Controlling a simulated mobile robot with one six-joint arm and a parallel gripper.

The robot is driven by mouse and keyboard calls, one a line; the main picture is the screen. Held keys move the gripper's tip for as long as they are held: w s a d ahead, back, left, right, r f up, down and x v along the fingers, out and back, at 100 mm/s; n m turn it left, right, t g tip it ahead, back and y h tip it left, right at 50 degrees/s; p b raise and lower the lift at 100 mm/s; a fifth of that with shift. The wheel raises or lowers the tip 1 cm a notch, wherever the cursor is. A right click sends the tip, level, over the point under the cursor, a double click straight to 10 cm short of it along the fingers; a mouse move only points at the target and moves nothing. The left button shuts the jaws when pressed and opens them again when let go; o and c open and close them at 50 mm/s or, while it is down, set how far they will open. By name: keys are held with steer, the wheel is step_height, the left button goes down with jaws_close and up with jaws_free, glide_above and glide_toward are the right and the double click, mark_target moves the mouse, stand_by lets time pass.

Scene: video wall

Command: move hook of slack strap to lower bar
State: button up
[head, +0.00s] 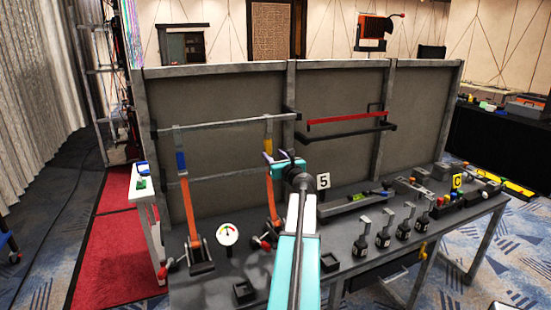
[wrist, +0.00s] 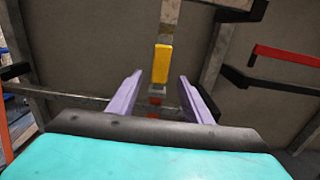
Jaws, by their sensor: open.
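Two orange straps rise from ratchets on the bench to the upper grey bar (head: 215,123) on the panel. The left strap (head: 188,205) has a blue sleeve (head: 180,161); the right strap (head: 270,190) has a yellow sleeve (head: 268,145). I cannot tell which is slack. Each has a flat grey-tan hook piece on top, the right one (head: 268,126) also in the wrist view (wrist: 170,14). The lower bar (head: 229,176) runs below. My gripper (head: 275,158) is open, its purple fingers (wrist: 160,82) on either side of the yellow-sleeved strap, with no visible contact.
A red bar (head: 347,118) on dark brackets juts from the panel at right. A round gauge (head: 227,234), a "5" marker (head: 323,181) and several black-based handles (head: 383,238) stand on the bench. My arm hides part of the bench middle.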

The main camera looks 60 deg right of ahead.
mark_target(268, 138)
steer(key=p+x, duration=0.2)
steer(key=x, duration=0.8)
steer(key=shift+w+d, duration=0.15)
steer(key=shift+w, duration=0.1)
steer(key=shift+c, duration=0.2)
steer(key=c, duration=1.1)
steer(key=o, duration=0.4)
steer(key=c, duration=0.3)
steer(key=shift+r, duration=0.1)
steer(key=shift+r+p, duration=1.45)
steer(key=shift+r, duration=0.1)
steer(key=shift+s, duration=0.1)
